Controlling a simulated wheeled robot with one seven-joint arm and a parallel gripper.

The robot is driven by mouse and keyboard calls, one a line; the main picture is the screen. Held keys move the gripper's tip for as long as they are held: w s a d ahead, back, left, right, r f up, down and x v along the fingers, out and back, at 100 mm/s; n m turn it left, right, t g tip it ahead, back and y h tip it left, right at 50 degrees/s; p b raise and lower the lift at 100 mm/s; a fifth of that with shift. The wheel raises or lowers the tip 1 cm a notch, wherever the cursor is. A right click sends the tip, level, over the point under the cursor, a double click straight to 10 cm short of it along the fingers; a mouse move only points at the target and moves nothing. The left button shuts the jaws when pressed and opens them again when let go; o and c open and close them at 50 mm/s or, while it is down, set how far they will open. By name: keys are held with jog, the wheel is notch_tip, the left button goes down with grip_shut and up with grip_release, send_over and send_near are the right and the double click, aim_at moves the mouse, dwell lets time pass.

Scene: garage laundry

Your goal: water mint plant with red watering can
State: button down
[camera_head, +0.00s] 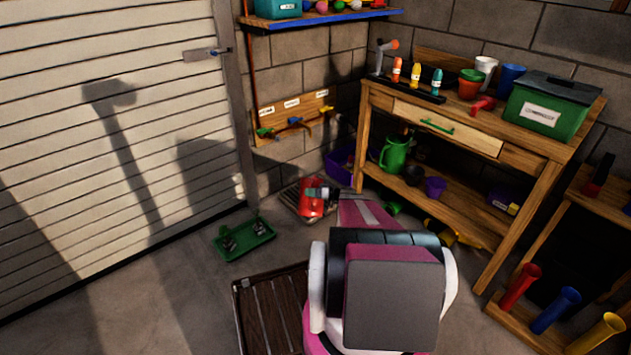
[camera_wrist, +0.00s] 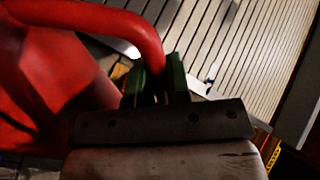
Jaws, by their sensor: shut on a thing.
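The red watering can (camera_head: 309,206) is in front of my arm in the head view, over or near a slatted board by the back wall. I cannot tell whether it touches the board. In the wrist view its red body and curved handle (camera_wrist: 125,27) fill the left side. My gripper (camera_wrist: 160,78) is shut on the handle, with its dark green fingers on either side; it also shows in the head view (camera_head: 332,195). Small dark plants (camera_head: 228,239) sit in a green tray on the floor, left of the can. I cannot tell which is the mint.
A wooden workbench (camera_head: 470,125) with a green watering can (camera_head: 395,154) on its lower shelf stands right of the can. A purple crate (camera_head: 341,166) is beside the bench leg. A brown slatted mat (camera_head: 268,312) lies left of my arm. The floor left of the tray is clear.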

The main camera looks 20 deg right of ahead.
aim_at(310, 186)
jog(key=shift+r, duration=0.15)
jog(key=shift+w+d+r+m, duration=0.15)
jog(key=shift+w+r+m, duration=0.15)
jog(key=shift+r, duration=0.3)
jog(key=shift+w+d+r+m, duration=0.1)
jog(key=shift+w+r+m, duration=0.15)
jog(key=shift+r, duration=0.35)
dwell(1.3)
jog(key=shift+w+d+r+m, duration=0.15)
jog(key=shift+w+r+m, duration=0.15)
jog(key=shift+r, duration=0.3)
jog(key=shift+w+d+r+m, duration=0.15)
jog(key=shift+w+r, duration=0.2)
jog(key=shift+r, duration=0.25)
dwell(0.7)
jog(key=shift+w+d+r+m, duration=0.25)
jog(key=shift+w+r, duration=0.15)
jog(key=shift+r, duration=0.2)
jog(key=shift+w+d+r+m, duration=0.1)
jog(key=shift+w+r+m, duration=0.2)
jog(key=shift+r, duration=0.25)
jog(key=shift+w, duration=0.1)
dwell(0.7)
jog(key=shift+w+d+r+m, duration=0.2)
jog(key=shift+w+r+m, duration=0.15)
jog(key=shift+r, duration=0.2)
jog(key=shift+w+d+r+m, duration=0.2)
jog(key=shift+w+r, duration=0.25)
jog(key=shift+r, duration=0.1)
dwell(0.4)
